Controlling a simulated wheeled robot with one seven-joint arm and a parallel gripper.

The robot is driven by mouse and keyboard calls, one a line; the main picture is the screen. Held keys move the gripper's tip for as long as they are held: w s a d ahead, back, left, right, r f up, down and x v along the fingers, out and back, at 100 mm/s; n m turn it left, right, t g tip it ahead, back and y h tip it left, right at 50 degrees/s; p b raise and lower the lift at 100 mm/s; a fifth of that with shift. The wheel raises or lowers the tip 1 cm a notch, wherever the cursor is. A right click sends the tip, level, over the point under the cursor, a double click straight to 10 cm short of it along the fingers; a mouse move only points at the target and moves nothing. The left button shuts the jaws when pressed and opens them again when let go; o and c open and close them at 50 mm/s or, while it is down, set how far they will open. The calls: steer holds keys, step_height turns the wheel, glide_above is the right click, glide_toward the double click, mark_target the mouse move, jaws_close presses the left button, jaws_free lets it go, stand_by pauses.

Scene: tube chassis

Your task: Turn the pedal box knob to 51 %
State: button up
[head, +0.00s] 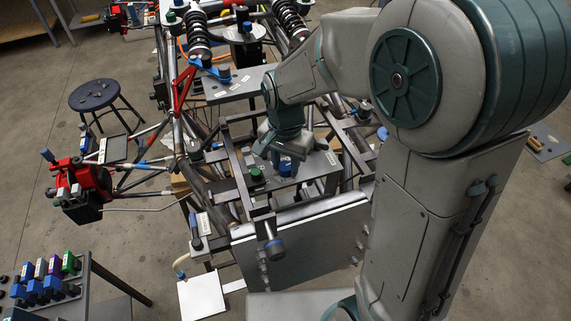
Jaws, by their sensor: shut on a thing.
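My gripper (285,157) points down inside the tube chassis and is shut on a blue part at the grey pedal box plate (306,168). I take this blue part (287,168) to be the pedal box knob. My wrist covers its top, so its marking and angle cannot be read. A green-topped knob (256,174) stands to the left, and a dark knob (322,144) stands to the right behind. A white label (331,158) lies on the plate.
Chassis tubes (240,205) and a broad grey panel (310,240) surround my gripper closely. A red hub assembly (85,185) juts out left. A dark stool (94,95) and a rack of coloured blocks (50,278) stand at left, with open floor between.

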mark_target(286, 166)
steer(key=shift+m, duration=0.9)
steer(key=o, duration=1)
steer(key=shift+r, duration=0.15)
step_height(286, 166, up, 14)
steer(key=shift+f+b, duration=0.2)
steer(key=shift+b, duration=0.3)
steer(key=shift+d, duration=0.1)
